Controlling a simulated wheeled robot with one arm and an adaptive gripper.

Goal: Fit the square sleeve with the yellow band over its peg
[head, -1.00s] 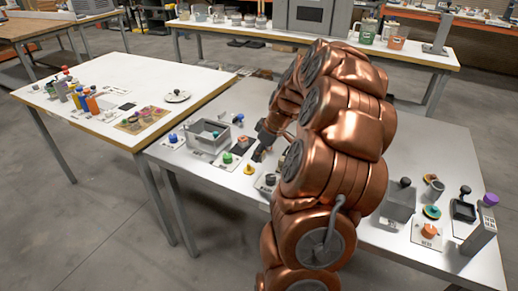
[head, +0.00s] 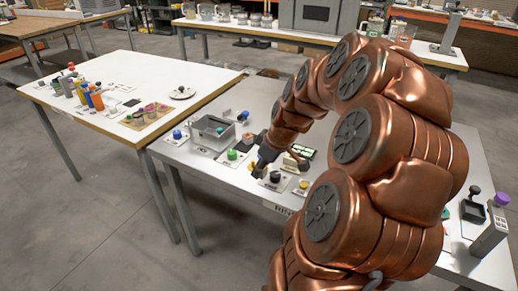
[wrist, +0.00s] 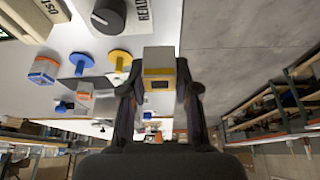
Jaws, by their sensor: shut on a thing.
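My gripper (wrist: 159,92) is shut on the square sleeve (wrist: 158,54), a pale grey block with a yellow band and a dark opening at its end facing the wrist camera. A finger lies on each side of it. A similar blue piece with a peg (wrist: 78,62) stands further left. In the head view my gripper (head: 260,165) is low near the table's front edge; the sleeve is hard to make out there.
A dark round knob (wrist: 108,15) on a white card lies near the sleeve. A grey bin (head: 212,131) and a green knob (head: 232,155) stand left of my gripper. The table's edge runs close to the sleeve, with open floor beyond.

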